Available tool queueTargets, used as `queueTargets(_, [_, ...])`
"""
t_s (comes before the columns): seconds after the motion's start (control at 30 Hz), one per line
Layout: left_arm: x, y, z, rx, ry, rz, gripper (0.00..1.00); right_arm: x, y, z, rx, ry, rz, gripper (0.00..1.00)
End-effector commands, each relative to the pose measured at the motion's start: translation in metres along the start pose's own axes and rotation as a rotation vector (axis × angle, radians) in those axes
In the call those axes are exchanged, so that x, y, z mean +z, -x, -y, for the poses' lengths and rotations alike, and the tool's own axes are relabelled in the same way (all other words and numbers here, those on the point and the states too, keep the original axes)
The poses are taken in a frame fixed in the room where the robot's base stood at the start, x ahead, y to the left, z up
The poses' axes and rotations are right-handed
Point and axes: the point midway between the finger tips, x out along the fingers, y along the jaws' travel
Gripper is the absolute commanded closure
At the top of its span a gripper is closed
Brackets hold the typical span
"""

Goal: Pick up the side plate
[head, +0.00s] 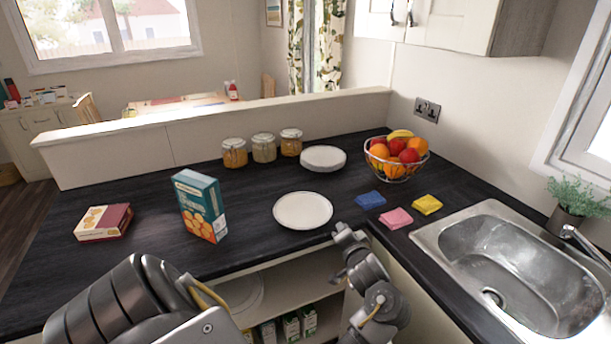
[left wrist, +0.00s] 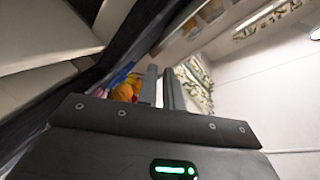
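A white side plate (head: 303,210) lies flat and alone on the dark worktop, close to its front edge. My left gripper (head: 345,232) is at the worktop's front edge, just right of and in front of this plate and apart from it. In the left wrist view its two fingers (left wrist: 161,88) stand close together with only a thin gap and nothing seen between them. That view does not show the side plate. My right gripper does not show.
A stack of white plates (head: 323,157) stands behind. A biscuit box (head: 201,205) is left; cloths (head: 396,217) and a fruit bowl (head: 397,157) are right, near the sink (head: 520,265). Below the worktop, an open shelf holds another plate (head: 240,293) and cartons (head: 291,328).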

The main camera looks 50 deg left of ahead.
Motion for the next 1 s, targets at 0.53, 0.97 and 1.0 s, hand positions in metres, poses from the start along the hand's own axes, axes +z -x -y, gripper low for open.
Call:
queueTargets(0.53, [0.0, -0.056, 0.0, -0.002, 0.003, -0.003, 0.92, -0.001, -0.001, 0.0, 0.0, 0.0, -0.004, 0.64])
queueTargets(0.97, [0.002, -0.1, 0.0, -0.005, 0.0, -0.002, 0.92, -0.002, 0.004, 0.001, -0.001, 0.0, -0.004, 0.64])
queueTargets(1.0, [0.002, -0.104, 0.0, -0.004, 0.0, -0.002, 0.92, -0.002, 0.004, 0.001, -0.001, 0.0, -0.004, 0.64])
